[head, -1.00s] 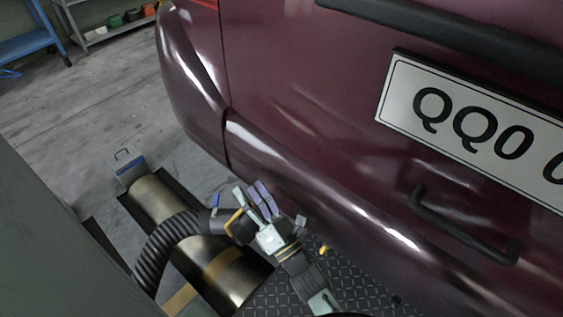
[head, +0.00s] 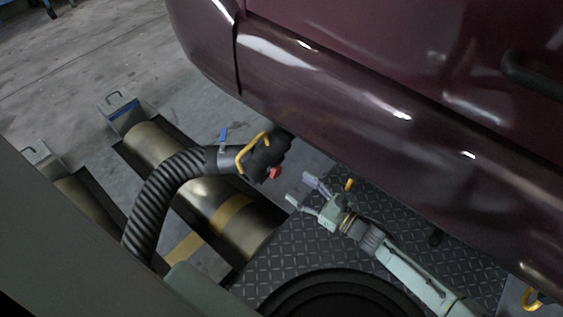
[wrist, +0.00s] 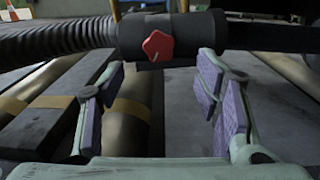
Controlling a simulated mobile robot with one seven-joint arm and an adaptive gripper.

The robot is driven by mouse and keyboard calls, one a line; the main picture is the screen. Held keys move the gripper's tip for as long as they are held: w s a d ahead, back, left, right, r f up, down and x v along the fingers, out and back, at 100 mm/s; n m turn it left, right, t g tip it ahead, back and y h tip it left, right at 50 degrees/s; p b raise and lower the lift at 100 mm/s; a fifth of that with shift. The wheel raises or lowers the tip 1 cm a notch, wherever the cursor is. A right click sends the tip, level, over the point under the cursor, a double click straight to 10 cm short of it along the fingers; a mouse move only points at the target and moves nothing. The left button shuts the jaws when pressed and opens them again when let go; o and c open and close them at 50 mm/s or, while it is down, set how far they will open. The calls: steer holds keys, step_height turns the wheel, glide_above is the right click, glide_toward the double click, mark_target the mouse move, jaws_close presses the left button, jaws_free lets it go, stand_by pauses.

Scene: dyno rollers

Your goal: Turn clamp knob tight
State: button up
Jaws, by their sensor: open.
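The clamp knob is a small red lobed knob (head: 275,173) on the side of a black hose nozzle (head: 265,155) under the car's rear bumper. In the wrist view the red knob (wrist: 158,45) faces me, a little left of centre and above the gap between my fingers. My gripper (head: 301,189) is open and empty, to the right of and below the knob, apart from it. Its purple-padded fingers (wrist: 161,85) stand wide on either side in the wrist view.
A ribbed black hose (head: 157,200) runs from the nozzle over the metal rollers (head: 216,200). A yellow handle (head: 245,158) sits on the nozzle. The maroon car body (head: 350,90) overhangs closely above. Dark tread plate (head: 300,245) lies below my arm.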

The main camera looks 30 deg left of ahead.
mark_target(278, 174)
steer(key=a, duration=0.7)
steer(key=shift+w+b, duration=0.4)
steer(key=shift+c, duration=0.5)
steer(key=c, duration=1.1)
